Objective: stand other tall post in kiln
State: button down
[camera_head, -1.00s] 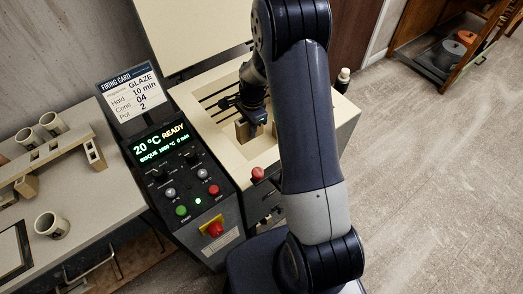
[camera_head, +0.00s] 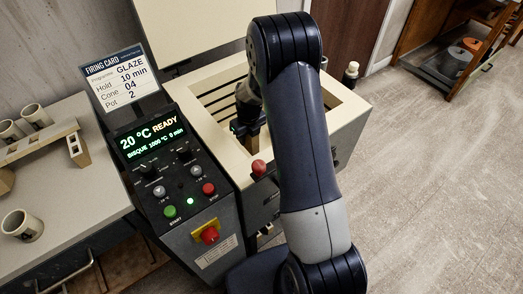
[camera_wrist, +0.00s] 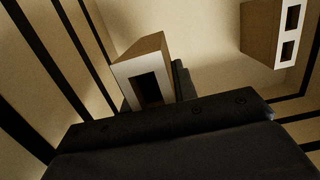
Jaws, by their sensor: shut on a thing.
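The open kiln (camera_head: 343,108) stands in the middle of the head view, with dark grooves along its pale inner walls. My gripper (camera_head: 248,128) reaches down inside it. In the wrist view my gripper (camera_wrist: 160,105) is shut on a tan post (camera_wrist: 140,48) with a white-edged end and a dark rectangular hole. A dark finger shows beside the post, and the gripper body hides its lower part. Another post (camera_wrist: 262,35) with two dark holes stands apart at the upper right of the wrist view. I cannot tell whether the held post touches the kiln floor.
The control panel (camera_head: 160,150) with its firing card (camera_head: 122,85) stands left of the kiln. Mugs (camera_head: 22,225) and a pale slotted piece (camera_head: 40,140) are on the left table (camera_head: 75,215).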

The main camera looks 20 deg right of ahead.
aim_at(248, 137)
notch_tip(248, 137, down, 10)
jog(key=shift+r+b, duration=0.1)
jog(key=shift+b, duration=0.25)
jog(key=shift+f, duration=0.25)
jog(key=c, duration=1.1)
grip_release()
jog(key=shift+r, duration=0.15)
jog(key=r, duration=0.4)
jog(key=s+r, duration=0.1)
jog(key=r, duration=0.3)
jog(key=r+p, duration=0.1)
jog(key=r, duration=0.3)
jog(key=shift+s+d, duration=0.2)
jog(key=shift+d, duration=0.05)
